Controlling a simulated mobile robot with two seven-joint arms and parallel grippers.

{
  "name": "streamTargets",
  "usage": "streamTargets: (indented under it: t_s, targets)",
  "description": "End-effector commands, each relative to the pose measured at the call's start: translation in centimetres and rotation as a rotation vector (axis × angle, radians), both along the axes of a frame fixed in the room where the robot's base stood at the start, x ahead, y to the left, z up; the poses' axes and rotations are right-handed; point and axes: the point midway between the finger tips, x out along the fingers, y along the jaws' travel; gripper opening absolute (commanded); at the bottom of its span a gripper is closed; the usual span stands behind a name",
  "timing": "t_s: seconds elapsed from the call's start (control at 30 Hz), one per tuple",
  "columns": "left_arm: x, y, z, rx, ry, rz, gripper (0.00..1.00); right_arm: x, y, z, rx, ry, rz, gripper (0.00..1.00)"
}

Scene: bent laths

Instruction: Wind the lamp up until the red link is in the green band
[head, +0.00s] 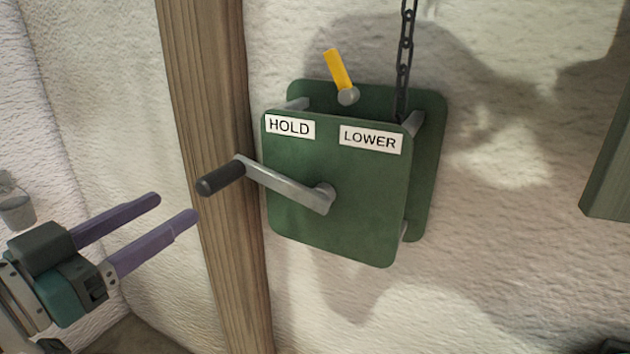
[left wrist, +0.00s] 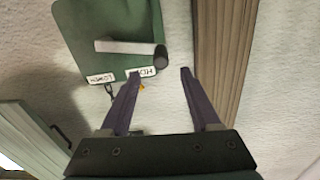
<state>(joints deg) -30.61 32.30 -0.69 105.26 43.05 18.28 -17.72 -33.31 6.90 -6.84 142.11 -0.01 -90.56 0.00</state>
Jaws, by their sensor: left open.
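A green winch box (head: 335,215) is mounted on the wall, with HOLD and LOWER labels on its front plate. Its yellow lever (head: 338,70) tilts left, toward the HOLD side. The metal crank (head: 285,186) points left and ends in a black handle (head: 221,178); the handle also shows in the left wrist view (left wrist: 160,58). A dark chain (head: 405,50) runs up from the box out of view. My left gripper (head: 177,207) is open and empty, a little left of and below the handle. The lamp, red link and green band are not in view. My right gripper is not in view.
A wooden post (head: 208,90) stands behind the handle, left of the box. A grey bucket-like thing (head: 16,208) is at the far left. A green panel edge (head: 607,165) is at the right. The space between gripper and handle looks clear.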

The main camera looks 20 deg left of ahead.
Motion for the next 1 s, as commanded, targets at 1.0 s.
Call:
streamTargets:
  t_s: [1.0]
  targets:
    - [8.6, -0.7, 0.0, 0.005, 0.0, 0.001, 0.56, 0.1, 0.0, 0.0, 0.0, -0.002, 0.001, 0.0]
